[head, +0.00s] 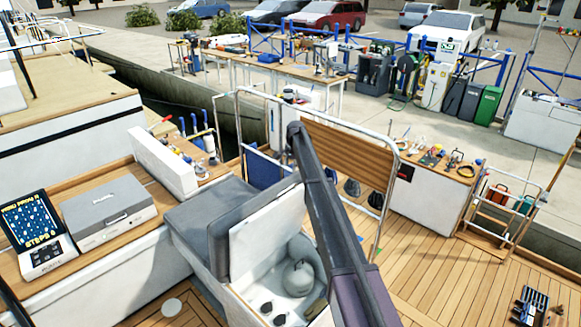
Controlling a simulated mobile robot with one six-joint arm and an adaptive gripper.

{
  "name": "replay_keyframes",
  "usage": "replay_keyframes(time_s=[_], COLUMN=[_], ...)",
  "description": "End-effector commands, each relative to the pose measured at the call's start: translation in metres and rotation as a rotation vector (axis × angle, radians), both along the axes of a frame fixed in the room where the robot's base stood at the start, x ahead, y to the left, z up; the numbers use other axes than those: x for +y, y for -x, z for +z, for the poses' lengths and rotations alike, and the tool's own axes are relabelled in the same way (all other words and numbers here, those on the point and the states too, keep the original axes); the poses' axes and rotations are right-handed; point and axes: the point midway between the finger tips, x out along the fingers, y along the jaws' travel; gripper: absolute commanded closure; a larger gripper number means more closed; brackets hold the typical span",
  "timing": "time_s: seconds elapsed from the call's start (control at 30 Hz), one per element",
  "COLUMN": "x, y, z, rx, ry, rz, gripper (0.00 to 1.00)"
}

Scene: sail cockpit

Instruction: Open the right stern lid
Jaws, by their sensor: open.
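A stern seat locker stands open at bottom centre. Its lid (263,235) stands raised on its left side, with a white inner face and a grey cushion (222,252) behind it. I cannot tell for sure that this is the right stern lid. Inside the white locker lie a round pale grey object (298,279) and small dark items. My dark arm crosses in front of the locker's right part and hides some of it. My gripper is not visible, so I cannot see whether it touches the lid.
A flat grey seat cushion (198,212) lies behind the raised lid. A metal rail frame (238,120) with a wooden board (348,152) stands behind.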

Motion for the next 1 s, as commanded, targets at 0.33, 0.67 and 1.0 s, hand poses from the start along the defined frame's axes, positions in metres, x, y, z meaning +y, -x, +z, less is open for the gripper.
replay_keyframes(time_s=[0.33, 0.67, 1.0], x=[0.000, 0.000, 0.000], y=[0.000, 0.000, 0.000], z=[0.018, 0.018, 0.018], rx=[0.000, 0.000, 0.000], ry=[0.000, 0.000, 0.000], rz=[0.000, 0.000, 0.000], gripper=[0.49, 0.49, 0.49])
